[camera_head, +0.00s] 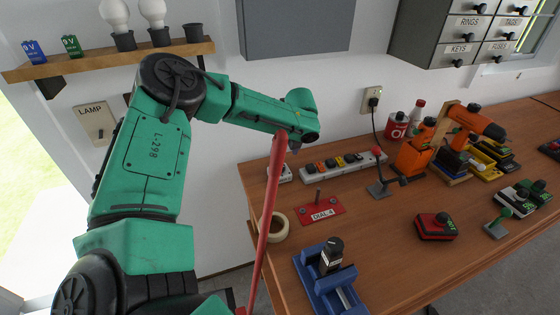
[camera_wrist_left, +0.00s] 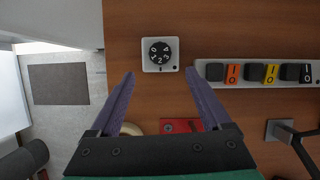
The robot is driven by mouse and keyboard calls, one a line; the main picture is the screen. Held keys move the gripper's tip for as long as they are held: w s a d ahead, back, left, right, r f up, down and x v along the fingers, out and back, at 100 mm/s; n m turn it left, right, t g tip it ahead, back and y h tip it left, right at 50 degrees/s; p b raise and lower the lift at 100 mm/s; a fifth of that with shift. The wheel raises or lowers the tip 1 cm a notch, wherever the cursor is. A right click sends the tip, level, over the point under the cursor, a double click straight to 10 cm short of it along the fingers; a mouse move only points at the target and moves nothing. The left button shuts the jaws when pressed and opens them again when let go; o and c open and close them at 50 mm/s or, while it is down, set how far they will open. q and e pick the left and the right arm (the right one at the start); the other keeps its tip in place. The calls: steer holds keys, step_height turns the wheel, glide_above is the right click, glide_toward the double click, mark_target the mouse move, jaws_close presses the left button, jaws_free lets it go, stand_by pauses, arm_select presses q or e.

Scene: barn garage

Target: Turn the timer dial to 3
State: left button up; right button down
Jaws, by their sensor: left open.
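The timer dial (camera_wrist_left: 160,54) is a round black knob with white digits on a square white plate, lying on the wooden bench. The digit 2 shows near its lower side; I cannot tell surely which digit is set. In the head view the white timer plate (camera_head: 286,174) is partly hidden behind the red rod and my left arm. My left gripper (camera_wrist_left: 160,72) is open and empty, its two purple fingers pointing towards the dial, one on either side in the picture. I cannot tell their height above it. My right gripper is not in view.
A power strip (camera_head: 342,163) lies right of the timer. A red DIAL-A plate (camera_head: 320,210), a tape roll (camera_head: 276,228) and a blue vise (camera_head: 330,285) are nearer. A long red rod (camera_head: 267,215) crosses the head view.

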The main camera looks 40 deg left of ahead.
arm_select(q)
steer(key=b+x, duration=0.5)
steer(key=x, duration=0.4)
steer(key=shift+w+a+f, duration=0.1)
steer(key=shift+a, duration=0.1)
steer(key=shift+d+r, duration=0.2)
steer(key=shift+r, duration=0.1)
steer(key=shift+c, duration=0.4)
steer(key=shift+f, duration=0.1)
jaws_close()
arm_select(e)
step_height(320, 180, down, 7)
